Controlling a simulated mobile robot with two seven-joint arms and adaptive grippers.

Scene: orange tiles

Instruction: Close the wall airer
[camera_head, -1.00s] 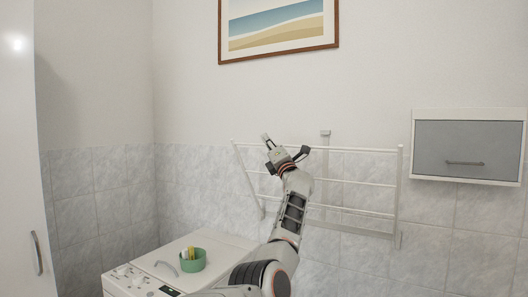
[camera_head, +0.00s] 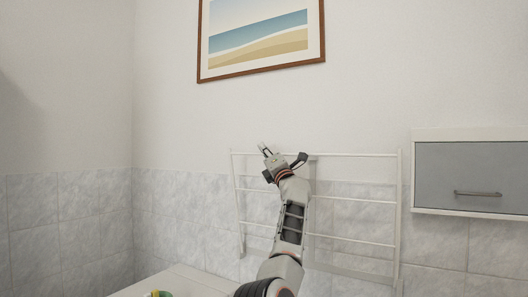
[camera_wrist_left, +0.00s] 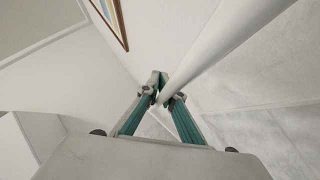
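The white wall airer (camera_head: 360,199) is mounted on the wall, its barred panel standing close to upright in the head view. My left gripper (camera_head: 266,150) is at its top bar, left of the middle. In the left wrist view its teal fingers (camera_wrist_left: 160,89) come together at the tips, with no clear gap. A white bar (camera_wrist_left: 225,40) of the airer runs past the tips to the upper right. It seems beside or beyond the fingers; contact is not clear. My left forearm hides part of the airer. My right gripper is not in view.
A grey-fronted wall cabinet (camera_head: 470,176) hangs to the right of the airer. A framed beach picture (camera_head: 262,40) hangs above. A white appliance top (camera_head: 180,283) with a green bowl (camera_head: 163,294) is at lower left. The wall between picture and airer is bare.

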